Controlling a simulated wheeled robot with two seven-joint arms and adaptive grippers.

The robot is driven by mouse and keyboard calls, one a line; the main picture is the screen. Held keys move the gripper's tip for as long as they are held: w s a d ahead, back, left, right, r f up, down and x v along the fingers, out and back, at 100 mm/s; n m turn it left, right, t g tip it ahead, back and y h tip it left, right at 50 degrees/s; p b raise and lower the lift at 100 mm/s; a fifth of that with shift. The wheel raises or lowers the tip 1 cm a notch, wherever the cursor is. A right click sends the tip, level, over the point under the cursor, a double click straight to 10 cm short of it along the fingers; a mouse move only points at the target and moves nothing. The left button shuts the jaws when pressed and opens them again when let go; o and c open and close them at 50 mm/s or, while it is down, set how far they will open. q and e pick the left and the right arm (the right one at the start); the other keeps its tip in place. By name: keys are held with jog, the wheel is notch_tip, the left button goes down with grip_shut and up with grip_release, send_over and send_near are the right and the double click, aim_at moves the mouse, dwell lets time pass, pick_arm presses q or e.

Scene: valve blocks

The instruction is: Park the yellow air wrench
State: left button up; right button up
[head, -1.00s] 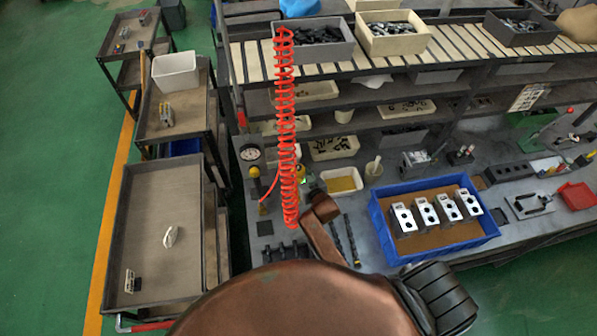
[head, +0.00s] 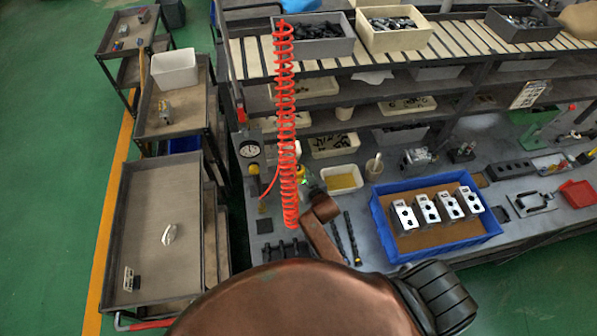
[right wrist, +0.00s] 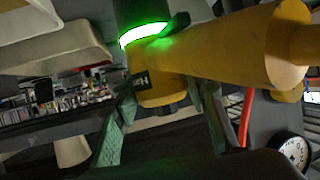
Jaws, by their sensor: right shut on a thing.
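The yellow air wrench (right wrist: 225,45) fills the upper part of the right wrist view. It has a glowing green ring (right wrist: 144,35) and a dark end above the ring. My right gripper (right wrist: 165,128) is shut on its short yellow lower part, one green-grey finger on each side. In the head view my right gripper (head: 307,183) is small, dark and partly hidden beside the red coiled hose (head: 286,120). The wrench is mostly hidden there. I cannot make out its parking place. My left gripper is not in view.
A pressure gauge (head: 249,149) stands left of the hose and shows in the right wrist view (right wrist: 292,150). A blue tray (head: 383,229) with several metal valve blocks is on the bench to the right. A dark notched rack (head: 285,251) is near the front edge. Carts stand left.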

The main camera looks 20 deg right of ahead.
jog(key=shift+w+f+b, duration=0.1)
jog(key=shift+f+b, duration=0.55)
jog(key=shift+f, duration=0.3)
dwell(0.3)
jog(key=o, duration=1.2)
jog(key=shift+c, duration=0.2)
jog(key=o, duration=0.5)
jog(key=shift+f, duration=0.1)
jog(key=shift+s+f, duration=0.25)
jog(key=shift+f, duration=0.05)
jog(key=v, duration=1.2)
jog(key=shift+w+a+r, duration=0.1)
jog(key=shift+w+r, duration=0.05)
jog(key=shift+r, duration=0.1)
